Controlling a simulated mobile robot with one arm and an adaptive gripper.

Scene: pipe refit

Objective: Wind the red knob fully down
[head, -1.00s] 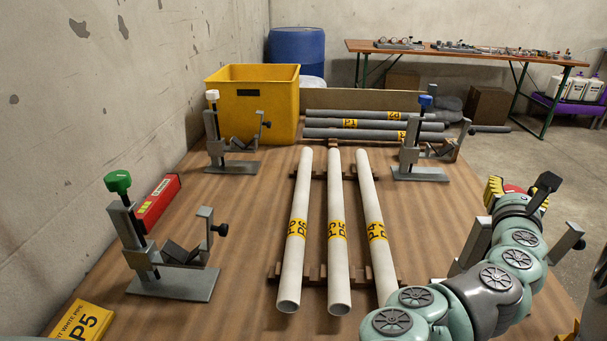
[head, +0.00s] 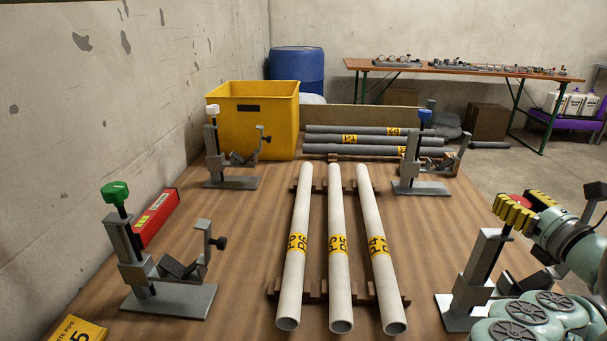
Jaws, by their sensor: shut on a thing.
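The red knob (head: 519,200) tops the clamp stand (head: 471,277) at the right front of the table. Only a little of its red top shows between the yellow fingers. My gripper (head: 522,208) comes in from the right and is shut on the red knob, its fingers on either side of it. The knob's screw shows below the fingers, running down to the clamp's upright post. My arm hides the lower right part of this clamp.
Similar clamps with a green knob (head: 115,193), a white knob (head: 212,110) and a blue knob (head: 425,116) stand on the table. Three white pipes (head: 338,285) lie on wooden racks in the middle. A yellow bin (head: 262,118) and grey pipes (head: 335,149) are at the back.

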